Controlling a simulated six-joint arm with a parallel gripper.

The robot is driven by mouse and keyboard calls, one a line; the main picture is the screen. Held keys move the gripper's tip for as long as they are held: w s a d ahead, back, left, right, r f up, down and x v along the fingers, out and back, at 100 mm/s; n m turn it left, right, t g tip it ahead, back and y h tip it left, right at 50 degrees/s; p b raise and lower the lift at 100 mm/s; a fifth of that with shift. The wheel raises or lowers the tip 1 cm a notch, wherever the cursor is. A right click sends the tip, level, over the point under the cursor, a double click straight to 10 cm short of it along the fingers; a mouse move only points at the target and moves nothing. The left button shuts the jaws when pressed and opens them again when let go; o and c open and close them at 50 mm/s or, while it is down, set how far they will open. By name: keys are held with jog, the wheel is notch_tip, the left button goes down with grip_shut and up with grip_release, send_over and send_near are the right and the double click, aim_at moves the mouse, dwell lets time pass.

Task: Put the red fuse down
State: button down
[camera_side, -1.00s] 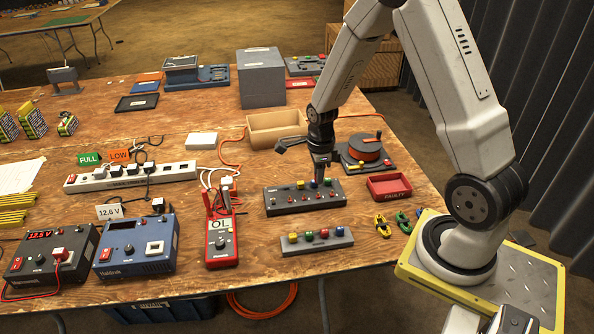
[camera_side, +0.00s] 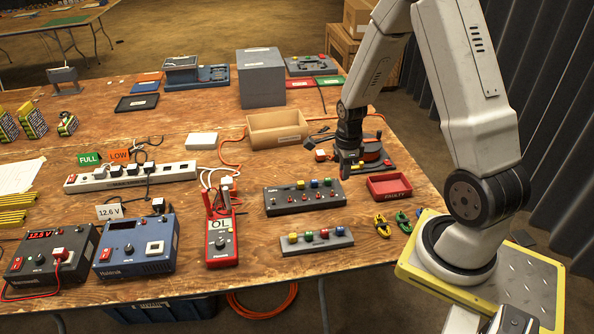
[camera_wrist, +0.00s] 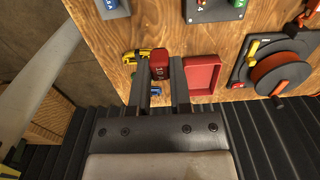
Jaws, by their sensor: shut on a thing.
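My gripper (camera_wrist: 160,75) is shut on the red fuse (camera_wrist: 160,65), which sits between the two fingertips in the wrist view. The fuse bears pale marking. In the side view my gripper (camera_side: 350,172) is between the dark fuse block (camera_side: 303,197) and the red tray (camera_side: 389,196) labelled "FAULTY". The fuse cannot be made out there. In the wrist view the red tray (camera_wrist: 216,75) lies just right of the fingers. I cannot tell the fuse's exact height above the table.
A grey holder (camera_side: 316,242) with several coloured fuses stands in front of the dark block. Yellow (camera_side: 382,226) and green (camera_side: 402,221) clips lie near the table's right edge.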

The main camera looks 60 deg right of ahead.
jog(key=s+d, duration=0.4)
jog(key=s, duration=0.3)
jog(key=s+d, duration=0.3)
jog(key=s, duration=0.5)
jog(key=shift+s+d, duration=0.3)
jog(key=shift+d, duration=0.05)
jog(key=shift+f, duration=0.15)
jog(key=w+d+f, duration=0.4)
jog(key=d, duration=0.1)
jog(key=w+d+f, duration=0.4)
jog(key=w+f, duration=0.1)
jog(key=shift+w+d+f, duration=0.1)
jog(key=shift+w+d, duration=0.1)
jog(key=shift+d, duration=0.15)
jog(key=shift+f, duration=0.1)
